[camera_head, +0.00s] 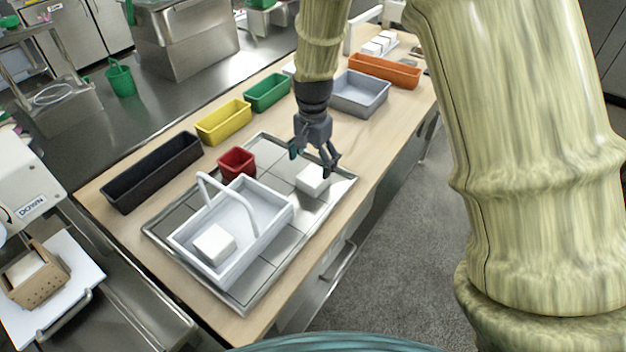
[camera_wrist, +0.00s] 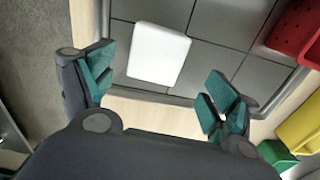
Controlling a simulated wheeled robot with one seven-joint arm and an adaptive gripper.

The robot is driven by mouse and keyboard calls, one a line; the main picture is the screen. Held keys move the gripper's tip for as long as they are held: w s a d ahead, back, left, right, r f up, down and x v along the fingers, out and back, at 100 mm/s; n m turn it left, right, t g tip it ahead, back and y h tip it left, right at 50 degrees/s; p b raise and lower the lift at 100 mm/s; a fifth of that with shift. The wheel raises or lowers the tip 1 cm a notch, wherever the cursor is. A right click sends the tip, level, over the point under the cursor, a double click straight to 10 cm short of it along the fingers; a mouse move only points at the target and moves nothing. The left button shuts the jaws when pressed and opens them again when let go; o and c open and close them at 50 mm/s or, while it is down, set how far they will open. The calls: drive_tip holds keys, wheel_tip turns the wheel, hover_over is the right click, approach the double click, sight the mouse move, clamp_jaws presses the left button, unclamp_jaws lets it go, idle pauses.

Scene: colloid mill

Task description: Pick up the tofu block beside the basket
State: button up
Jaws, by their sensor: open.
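A white tofu block (camera_head: 312,180) lies on the metal tray (camera_head: 262,294), beside the white basket (camera_head: 180,240). In the wrist view the tofu block (camera_wrist: 158,54) lies flat on the tray's grey surface, beyond and between my fingers. My gripper (camera_head: 314,160) is above the block, pointing down. In the wrist view my gripper (camera_wrist: 155,90) is open and empty, its teal-padded fingers wide apart. A second white block (camera_head: 214,244) sits inside the basket, whose handle arches over it.
A red bin (camera_head: 237,162) stands on the tray behind the basket. Black (camera_head: 152,172), yellow (camera_head: 223,122), green (camera_head: 267,92), grey (camera_head: 360,92) and orange (camera_head: 385,70) bins line the wooden table. Several white blocks (camera_head: 379,43) stand at the far end. The tray has bare room around the tofu block.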

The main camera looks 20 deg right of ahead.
sight(315, 174)
drive_tip(key=shift+s+d+f+p, duration=0.15)
drive_tip(key=shift+f+p, duration=0.1)
drive_tip(key=shift+f, duration=1)
drive_tip(key=shift+s+f+p, duration=0.1)
drive_tip(key=shift+f+p, duration=0.15)
drive_tip(key=shift+f, duration=1)
drive_tip(key=c, duration=0.9)
